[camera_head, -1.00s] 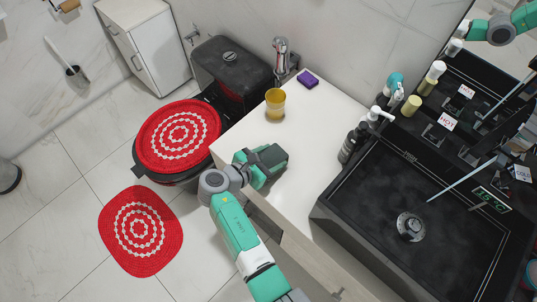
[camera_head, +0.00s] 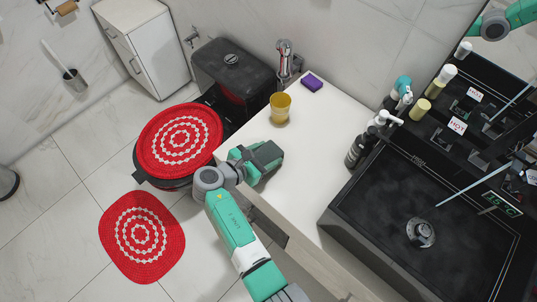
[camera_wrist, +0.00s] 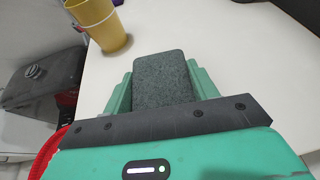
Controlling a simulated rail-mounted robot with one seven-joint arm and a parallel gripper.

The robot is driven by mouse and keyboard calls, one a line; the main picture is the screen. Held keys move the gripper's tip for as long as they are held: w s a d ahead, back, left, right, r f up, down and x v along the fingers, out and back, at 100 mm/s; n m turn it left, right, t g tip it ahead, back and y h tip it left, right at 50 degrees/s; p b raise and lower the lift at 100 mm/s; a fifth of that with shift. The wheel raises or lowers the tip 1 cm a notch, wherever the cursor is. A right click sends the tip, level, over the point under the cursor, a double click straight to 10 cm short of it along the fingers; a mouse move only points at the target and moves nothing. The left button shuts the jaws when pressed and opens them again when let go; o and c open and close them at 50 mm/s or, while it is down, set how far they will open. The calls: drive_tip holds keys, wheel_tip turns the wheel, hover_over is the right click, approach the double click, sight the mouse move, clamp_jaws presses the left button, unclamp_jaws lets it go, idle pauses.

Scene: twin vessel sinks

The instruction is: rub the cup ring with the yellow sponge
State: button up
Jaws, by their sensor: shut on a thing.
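My gripper (camera_wrist: 162,85) is shut on a dark grey, rough-textured block (camera_wrist: 162,80), held between its green fingers. I cannot tell whether the block touches the counter. No yellow sponge shows; the held block looks grey. The yellow cup (camera_head: 280,108) stands upright on the counter, apart from my gripper, and also shows at the top left of the wrist view (camera_wrist: 100,22). No cup ring can be made out.
A purple block (camera_head: 312,83) lies on the white counter (camera_head: 320,135) behind the cup. A black sink (camera_head: 425,210) with bottles (camera_head: 355,150) beside it stands at the right. The red-covered toilet (camera_head: 180,140) is left of the counter. The counter's middle is clear.

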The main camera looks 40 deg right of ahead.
drive_tip(key=shift+w, duration=0.35)
drive_tip(key=shift+w+r+p, duration=0.25)
drive_tip(key=shift+r+p, duration=0.2)
drive_tip(key=shift+r, duration=0.15)
drive_tip(key=shift+w+r+p, duration=0.2)
drive_tip(key=shift+r+p, duration=0.25)
drive_tip(key=shift+r, duration=0.1)
drive_tip(key=shift+s+r+p, duration=0.3)
drive_tip(key=shift+r+p, duration=0.15)
drive_tip(key=shift+p, duration=0.25)
wheel_tip(320, 180, up, 5)
drive_tip(key=p, duration=0.5)
drive_tip(key=shift+f, duration=0.15)
drive_tip(key=shift+f, duration=0.1)
